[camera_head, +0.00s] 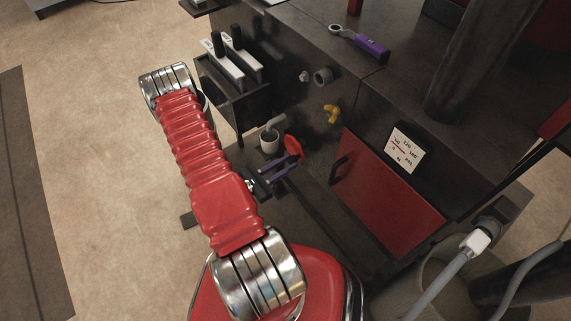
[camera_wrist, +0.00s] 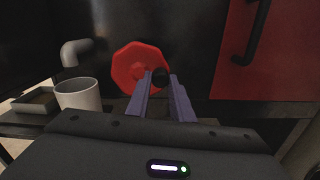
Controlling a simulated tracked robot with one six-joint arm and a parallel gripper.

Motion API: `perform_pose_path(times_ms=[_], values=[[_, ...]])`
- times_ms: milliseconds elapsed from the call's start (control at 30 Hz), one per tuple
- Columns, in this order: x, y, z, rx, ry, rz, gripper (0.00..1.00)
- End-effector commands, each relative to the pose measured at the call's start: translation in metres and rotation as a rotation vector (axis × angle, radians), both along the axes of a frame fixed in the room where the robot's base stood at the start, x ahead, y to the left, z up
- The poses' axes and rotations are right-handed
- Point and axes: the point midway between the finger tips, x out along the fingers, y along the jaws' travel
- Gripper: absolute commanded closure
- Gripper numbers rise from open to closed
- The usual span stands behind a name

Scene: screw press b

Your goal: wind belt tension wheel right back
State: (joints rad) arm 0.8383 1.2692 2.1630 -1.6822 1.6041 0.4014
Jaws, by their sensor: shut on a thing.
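The belt tension wheel is a red, many-sided handwheel (camera_wrist: 138,62) on the dark machine front. In the head view the red wheel (camera_head: 293,146) is partly hidden by my gripper. A small black knob (camera_wrist: 160,76) sits at the right of the wheel's face in the wrist view. My gripper (camera_wrist: 160,84) has its two purple fingers on either side of this knob and is shut on it. In the head view my gripper (camera_head: 293,163) reaches the wheel from the lower left.
A white cup (camera_wrist: 78,94) stands left of the wheel below a grey pipe elbow (camera_wrist: 76,51). A red door (camera_head: 386,192) with a black handle is to the right. A yellow valve (camera_head: 331,114) is above. A purple-handled wrench (camera_head: 371,47) lies on top.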

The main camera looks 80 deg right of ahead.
Motion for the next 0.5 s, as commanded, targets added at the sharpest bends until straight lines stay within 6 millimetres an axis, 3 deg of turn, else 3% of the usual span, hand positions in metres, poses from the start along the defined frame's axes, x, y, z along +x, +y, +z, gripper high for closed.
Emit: perform_pose_path(times_ms=[500], values=[[0.0007, -0.0005, 0.0036, 0.06, 0.068, 0.001, 1.0]])
